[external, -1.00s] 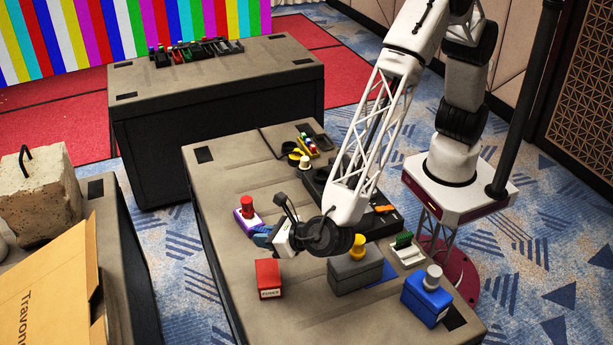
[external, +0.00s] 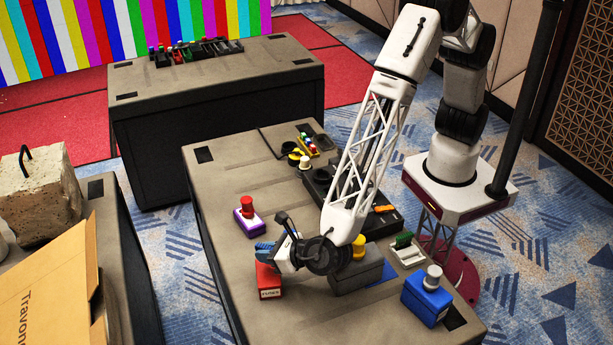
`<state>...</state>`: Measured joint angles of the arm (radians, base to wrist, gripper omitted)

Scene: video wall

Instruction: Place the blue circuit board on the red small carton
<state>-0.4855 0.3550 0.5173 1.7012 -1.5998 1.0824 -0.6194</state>
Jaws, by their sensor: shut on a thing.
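The blue circuit board (external: 264,246) shows as a small blue patch at my gripper's fingertips. My gripper (external: 268,249) is shut on it and holds it at the far edge of the red small carton (external: 269,280), over or just behind its top. The carton stands on the grey table and has a white "FUSES" label on its front. Most of the board is hidden by the gripper, and I cannot tell whether it touches the carton.
A grey box with a yellow knob (external: 359,246) stands right of my gripper. A purple-and-white box with a red knob (external: 247,213) stands behind. A blue box (external: 427,299) is at the front right. The table (external: 290,325) is clear in front of the carton.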

